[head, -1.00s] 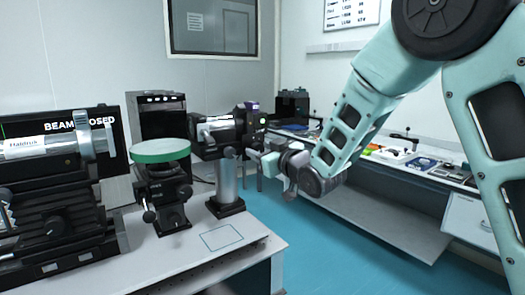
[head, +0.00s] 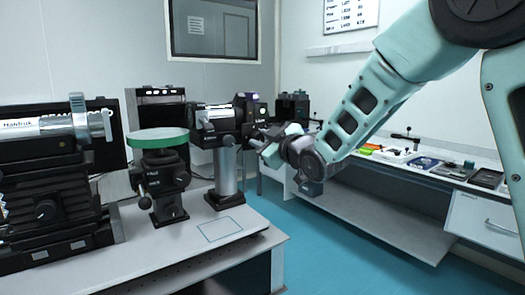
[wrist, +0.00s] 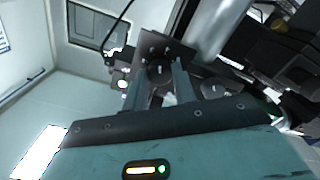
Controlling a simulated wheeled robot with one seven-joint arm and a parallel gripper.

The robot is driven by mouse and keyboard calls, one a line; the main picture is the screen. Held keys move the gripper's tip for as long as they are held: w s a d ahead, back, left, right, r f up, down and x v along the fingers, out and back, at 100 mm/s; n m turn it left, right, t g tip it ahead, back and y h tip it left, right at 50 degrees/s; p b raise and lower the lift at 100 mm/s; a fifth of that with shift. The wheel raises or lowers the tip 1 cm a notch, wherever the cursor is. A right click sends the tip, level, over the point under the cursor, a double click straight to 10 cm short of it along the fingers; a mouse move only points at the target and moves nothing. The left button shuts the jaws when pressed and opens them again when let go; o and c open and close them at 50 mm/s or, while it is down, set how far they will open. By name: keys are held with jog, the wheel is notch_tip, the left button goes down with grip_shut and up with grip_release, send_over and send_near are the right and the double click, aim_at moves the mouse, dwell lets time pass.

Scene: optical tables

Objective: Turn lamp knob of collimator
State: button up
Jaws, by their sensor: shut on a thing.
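The collimator (head: 218,122) is a dark and silver instrument on a thick metal post at the table's far right end. Its dark lamp housing (head: 246,110) is at its right end. My gripper (head: 264,138) is at the right side of this housing. In the wrist view, a dark round lamp knob (wrist: 160,72) stands out from a dark square plate (wrist: 172,48). The two fingers of my gripper (wrist: 158,84) reach up on either side of the knob and are shut on it. The exact finger contacts are too dark to make out.
A stage with a round green top (head: 158,134) stands left of the collimator. A larger instrument with a silver tube (head: 40,128) stands at far left. A side bench (head: 440,172) with small items is at the right. Blue floor (head: 340,240) lies between.

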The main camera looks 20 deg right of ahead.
jog(key=shift+f+n+b, duration=0.1)
jog(key=shift+n+b, duration=2)
jog(key=o, duration=1)
jog(key=shift+s, duration=0.1)
jog(key=b+v, duration=0.1)
jog(key=v, duration=1.6)
jog(key=shift+s, duration=0.1)
